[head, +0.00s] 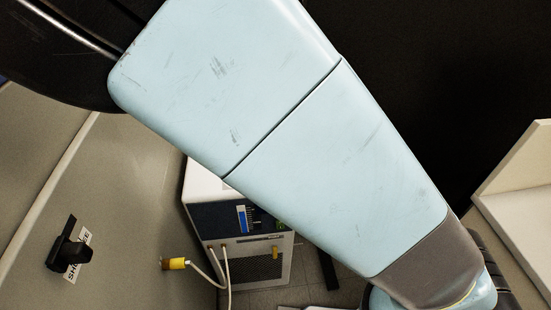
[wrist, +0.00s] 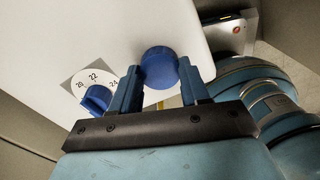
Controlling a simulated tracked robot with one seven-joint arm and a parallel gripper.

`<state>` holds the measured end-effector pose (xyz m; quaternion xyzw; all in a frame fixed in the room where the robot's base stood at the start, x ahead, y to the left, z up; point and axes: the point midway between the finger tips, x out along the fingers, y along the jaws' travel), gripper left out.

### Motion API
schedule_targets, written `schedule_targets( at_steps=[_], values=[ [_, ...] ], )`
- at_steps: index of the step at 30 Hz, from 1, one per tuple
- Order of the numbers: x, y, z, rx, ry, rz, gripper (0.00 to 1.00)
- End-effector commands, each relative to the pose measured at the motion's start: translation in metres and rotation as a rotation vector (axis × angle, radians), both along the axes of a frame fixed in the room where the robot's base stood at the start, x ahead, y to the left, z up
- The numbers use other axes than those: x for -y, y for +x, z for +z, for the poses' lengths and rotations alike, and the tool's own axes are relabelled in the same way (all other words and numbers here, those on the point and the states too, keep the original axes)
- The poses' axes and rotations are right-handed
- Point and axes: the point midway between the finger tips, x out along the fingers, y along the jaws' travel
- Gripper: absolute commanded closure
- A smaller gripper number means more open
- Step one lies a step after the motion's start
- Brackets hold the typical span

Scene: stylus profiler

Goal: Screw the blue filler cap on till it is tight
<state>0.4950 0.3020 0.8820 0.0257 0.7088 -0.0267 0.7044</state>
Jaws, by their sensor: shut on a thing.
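The round blue filler cap (wrist: 160,62) is in the upper middle of the wrist view, against a white panel (wrist: 90,35). My gripper (wrist: 160,72) has one finger on each side of the cap and is shut on it. The cap's underside and whatever it sits on are hidden, so I cannot tell how tight it is. In the head view my pale blue arm crosses the middle, and neither the cap nor my gripper can be made out.
A blue knob (wrist: 97,98) on a dial marked 20, 22 and 24 is just left of my gripper. The head view shows a black switch (head: 70,254) on a grey panel, a yellow connector (head: 174,264) with a white cable, and a white-topped instrument (head: 203,190) behind my arm.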

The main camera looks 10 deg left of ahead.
Motion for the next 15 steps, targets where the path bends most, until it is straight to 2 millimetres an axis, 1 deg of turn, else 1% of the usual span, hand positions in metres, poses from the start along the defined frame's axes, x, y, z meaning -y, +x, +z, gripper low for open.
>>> schedule_targets(
  at_steps=[2,3,12,15],
  values=[
    [0.0002,0.0021,0.0015,0.004,0.002,-0.001,1.0],
    [0.0003,0.0021,0.0015,0.004,0.002,-0.001,0.54],
    [0.0009,0.0006,0.0002,0.001,-0.001,0.0,0.25],
    [0.001,0.0003,-0.0001,0.0,-0.001,0.0,0.25]
  ],
)
